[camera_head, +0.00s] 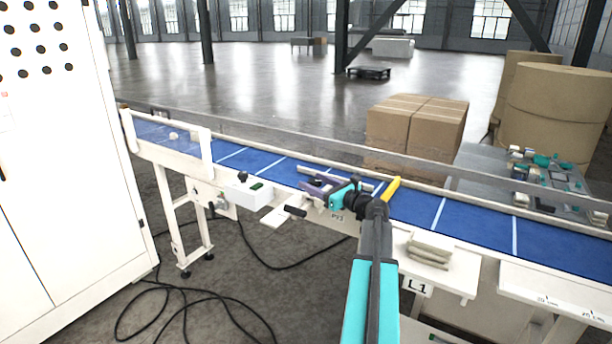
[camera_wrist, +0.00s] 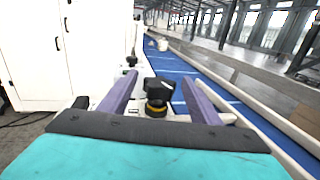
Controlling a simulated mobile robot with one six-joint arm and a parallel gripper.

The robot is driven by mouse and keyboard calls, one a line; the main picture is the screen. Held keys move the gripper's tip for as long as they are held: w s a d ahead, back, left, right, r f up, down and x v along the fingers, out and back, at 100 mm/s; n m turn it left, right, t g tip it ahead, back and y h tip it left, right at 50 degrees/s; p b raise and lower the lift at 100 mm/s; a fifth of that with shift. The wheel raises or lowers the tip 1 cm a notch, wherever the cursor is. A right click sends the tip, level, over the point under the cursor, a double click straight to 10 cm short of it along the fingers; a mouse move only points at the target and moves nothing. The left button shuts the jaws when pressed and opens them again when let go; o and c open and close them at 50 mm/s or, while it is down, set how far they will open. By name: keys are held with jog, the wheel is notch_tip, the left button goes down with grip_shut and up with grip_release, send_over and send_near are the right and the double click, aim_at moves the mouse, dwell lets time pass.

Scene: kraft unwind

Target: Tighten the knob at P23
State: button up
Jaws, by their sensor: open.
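In the wrist view a black knob (camera_wrist: 158,88) with a yellow collar stands upright between the two purple fingers of my gripper (camera_wrist: 159,80). The fingers are apart, with a gap visible on each side of the knob; I cannot tell its exact depth between them. In the head view my gripper (camera_head: 308,185) reaches left over the near edge of the conveyor. The P23 label (camera_head: 337,217) shows just below it. I cannot make out the knob in the head view, where my gripper seems to hide it.
The blue conveyor belt (camera_head: 455,218) runs behind, with a metal rail. A white box with a small knob (camera_head: 243,177) stands to the left. A black handle (camera_head: 295,211) lies below the gripper.

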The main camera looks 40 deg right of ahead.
jog(key=shift+w+p, duration=0.65)
jog(key=shift+w, duration=2)
jog(key=shift+c, duration=0.4)
